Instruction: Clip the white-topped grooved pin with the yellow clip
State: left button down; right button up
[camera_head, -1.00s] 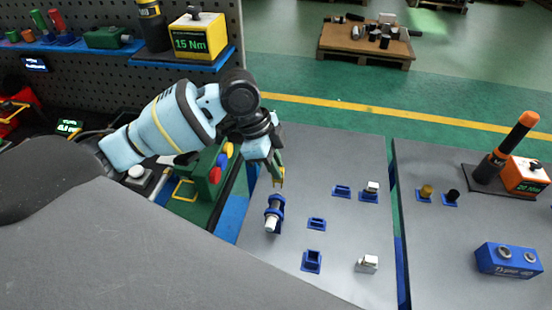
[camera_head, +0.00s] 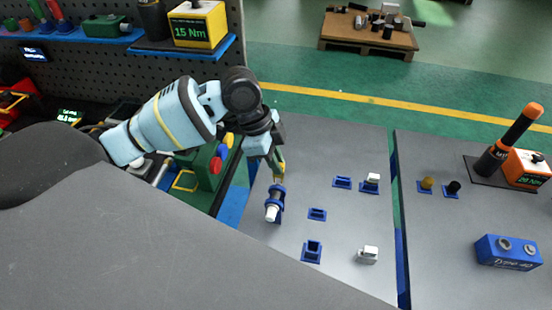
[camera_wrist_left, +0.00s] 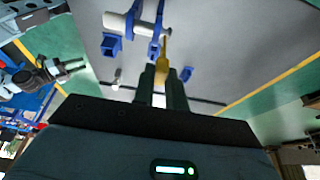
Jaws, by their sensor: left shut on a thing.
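The white-topped grooved pin (camera_head: 271,213) lies slantwise in a blue stand (camera_head: 279,191) on the grey table, its white end toward the front. It also shows in the left wrist view (camera_wrist_left: 120,23) as a white cylinder held by blue supports. My left gripper (camera_head: 279,167) is just behind the stand, pointing down. In the wrist view its fingers (camera_wrist_left: 162,88) are shut on the yellow clip (camera_wrist_left: 163,52), whose tip points toward the pin's stand. I cannot tell whether the clip touches the pin. My right gripper (camera_wrist_left: 73,68) shows small in the wrist view, its fingers apart.
A green box with coloured knobs (camera_head: 207,168) is left of the gripper. A second table (camera_head: 440,222) lies beyond a gap at right.

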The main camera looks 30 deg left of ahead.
pick_arm(q)
jog(key=shift+f+b, duration=0.3)
jog(key=shift+f, duration=1.55)
pick_arm(e)
jog(key=shift+s+f, duration=0.45)
jog(key=shift+f, duration=0.05)
pick_arm(q)
jog(key=c, duration=1.3)
grip_release()
jog(key=shift+c, duration=0.2)
jog(key=shift+r, duration=0.1)
